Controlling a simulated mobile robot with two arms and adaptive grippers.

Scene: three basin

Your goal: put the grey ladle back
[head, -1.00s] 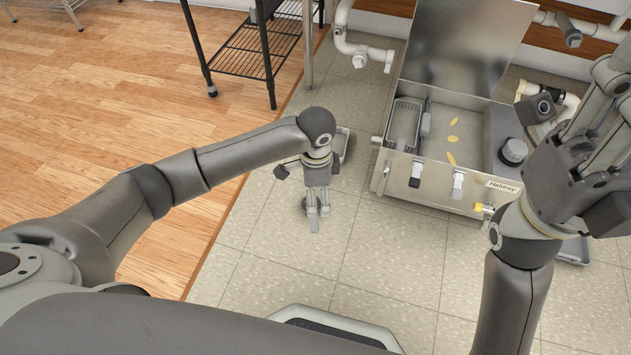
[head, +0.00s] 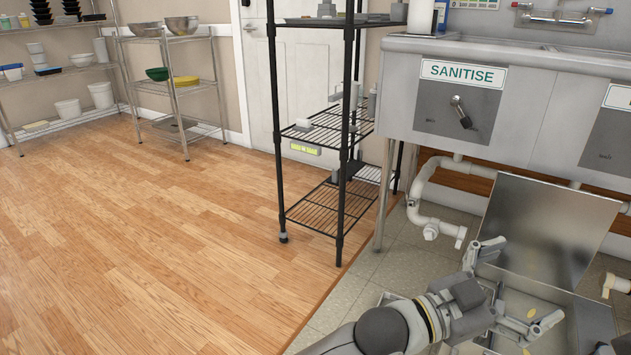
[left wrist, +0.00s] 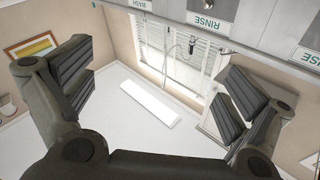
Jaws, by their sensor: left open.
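I cannot make out the grey ladle in either current view. My left gripper (head: 522,285) is at the lower right of the head view, its fingers spread apart in front of the open metal box under the sinks. I see nothing between its fingers. In the left wrist view the same gripper (left wrist: 160,92) is wide open and empty, with a ceiling, a window and sink fronts beyond it. My right gripper is not in view.
The metal box has its lid (head: 548,225) raised. Behind it are white pipes (head: 425,215) and a sink unit with a SANITISE sign (head: 463,73). A black wire rack (head: 340,130) stands left of the sinks. The wooden floor (head: 170,250) is clear.

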